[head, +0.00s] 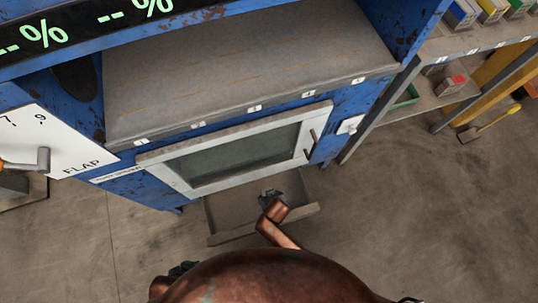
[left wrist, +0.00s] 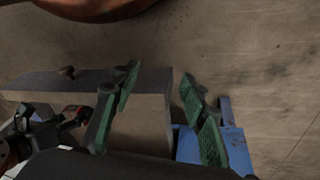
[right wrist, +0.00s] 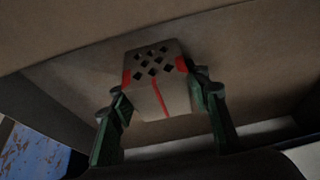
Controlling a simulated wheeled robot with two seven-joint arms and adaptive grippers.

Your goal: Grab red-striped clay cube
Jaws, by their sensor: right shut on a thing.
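The red-striped clay cube (right wrist: 160,84) is pale tan, with several dark holes in one face, a red stripe down another and red patches at its sides. My right gripper (right wrist: 165,98) has its green fingers on opposite sides of the cube and is shut on it. In the head view my right gripper (head: 270,196) is at the tray below the blue machine's door, and the cube cannot be made out there. My left gripper (left wrist: 155,105) has its fingers wide apart with nothing between them.
The tray (head: 226,238) has a raised front wall and lies below the glazed door (head: 245,157) of the blue machine. A shelf at the right holds a grey block with a red mark (head: 456,80) and coloured boxes (head: 492,10). Floor at the right is mostly clear.

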